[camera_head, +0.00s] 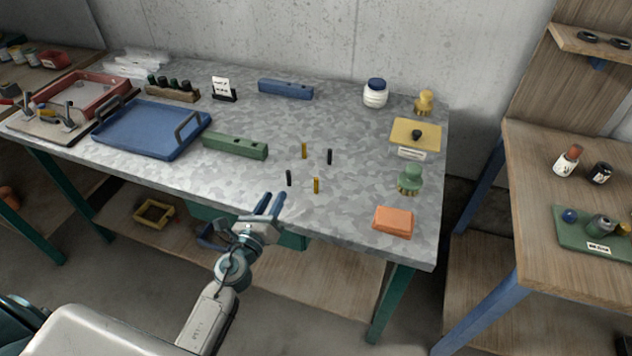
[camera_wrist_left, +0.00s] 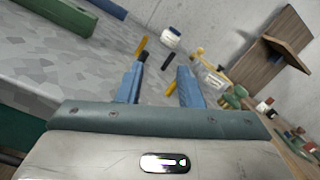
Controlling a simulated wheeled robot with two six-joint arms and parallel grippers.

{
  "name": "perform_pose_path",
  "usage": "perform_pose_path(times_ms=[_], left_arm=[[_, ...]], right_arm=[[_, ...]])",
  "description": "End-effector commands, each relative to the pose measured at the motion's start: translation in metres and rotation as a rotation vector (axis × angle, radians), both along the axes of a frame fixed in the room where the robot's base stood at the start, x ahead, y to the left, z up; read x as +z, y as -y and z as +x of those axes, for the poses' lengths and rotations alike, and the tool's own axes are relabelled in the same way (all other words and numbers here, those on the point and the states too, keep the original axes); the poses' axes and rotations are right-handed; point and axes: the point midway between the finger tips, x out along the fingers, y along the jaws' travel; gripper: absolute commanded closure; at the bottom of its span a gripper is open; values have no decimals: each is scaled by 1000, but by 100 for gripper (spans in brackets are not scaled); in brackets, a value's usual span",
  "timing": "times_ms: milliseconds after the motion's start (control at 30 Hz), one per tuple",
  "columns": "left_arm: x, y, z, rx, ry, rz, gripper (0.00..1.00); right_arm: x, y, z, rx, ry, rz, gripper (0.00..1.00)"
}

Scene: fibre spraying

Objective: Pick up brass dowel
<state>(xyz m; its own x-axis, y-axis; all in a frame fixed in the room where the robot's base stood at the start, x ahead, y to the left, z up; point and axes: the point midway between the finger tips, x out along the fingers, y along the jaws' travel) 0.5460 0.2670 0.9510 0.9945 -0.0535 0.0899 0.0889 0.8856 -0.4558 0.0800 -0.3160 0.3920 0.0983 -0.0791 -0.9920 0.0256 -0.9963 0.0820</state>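Two brass dowels stand upright on the grey mottled table (camera_head: 350,215): a far one (camera_head: 304,151) and a near one (camera_head: 316,185). Two black dowels stand near them, one at the right (camera_head: 330,156) and one at the left (camera_head: 289,178). My left gripper (camera_head: 270,203) is open and empty at the table's front edge, to the left of and nearer than the dowels. In the left wrist view a brass dowel (camera_wrist_left: 141,47) shows beyond the left finger, and another (camera_wrist_left: 170,88) is partly hidden beside the right finger. My right gripper is out of view.
A green block (camera_head: 235,146) lies left of the dowels, with a blue tray (camera_head: 150,128) further left. An orange block (camera_head: 393,222), a green knobbed brush (camera_head: 410,181) and a yellow plate (camera_head: 416,134) are at the right. The table around the dowels is clear.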

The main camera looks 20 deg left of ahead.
Motion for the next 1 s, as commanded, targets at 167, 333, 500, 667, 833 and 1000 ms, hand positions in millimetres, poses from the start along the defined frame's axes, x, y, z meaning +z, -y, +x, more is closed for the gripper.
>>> perform_pose_path(times_ms=[167, 333, 500, 667, 833, 1000], left_arm=[[-15, 34, 14, -167, -1, 375, 67], [-21, 46, 28, -216, -3, 485, 67], [-21, 54, 54, -218, -3, 486, 67], [-22, 58, 67, -218, -4, 485, 67], [-21, 64, 84, -216, -3, 484, 67], [-22, 71, 109, -217, -4, 483, 67]], right_arm=[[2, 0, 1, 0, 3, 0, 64], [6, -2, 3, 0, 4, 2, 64], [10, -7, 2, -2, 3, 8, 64], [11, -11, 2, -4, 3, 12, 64], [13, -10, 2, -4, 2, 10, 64], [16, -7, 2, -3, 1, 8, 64]])
